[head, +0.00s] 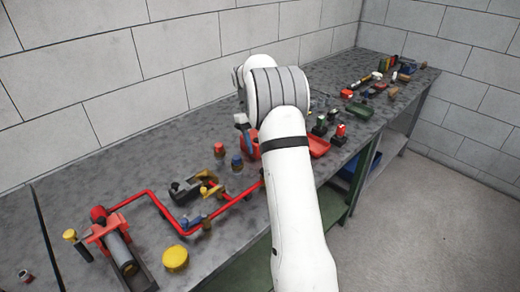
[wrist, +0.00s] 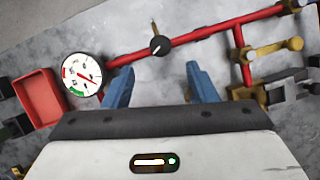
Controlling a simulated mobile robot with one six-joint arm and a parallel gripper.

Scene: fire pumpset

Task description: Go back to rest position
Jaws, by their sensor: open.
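My gripper (wrist: 160,88) shows in the wrist view with two blue fingers spread apart and nothing between them. A red pipe (wrist: 205,35) with a black knob (wrist: 159,46) lies just beyond the fingertips. A round white pressure gauge (wrist: 82,74) is left of the left finger. In the head view, my white arm reaches over the workbench (head: 100,170), and it hides my gripper and the gauge. The red pipe (head: 160,205) runs there from the pump (head: 118,245) at the front left toward my arm.
Yellow-handled valves (head: 208,190) sit along the pipe. A red bin (head: 319,146) and small tools stand beyond my arm. A block wall (head: 150,60) closes the back. The floor (head: 410,220) to the right is clear.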

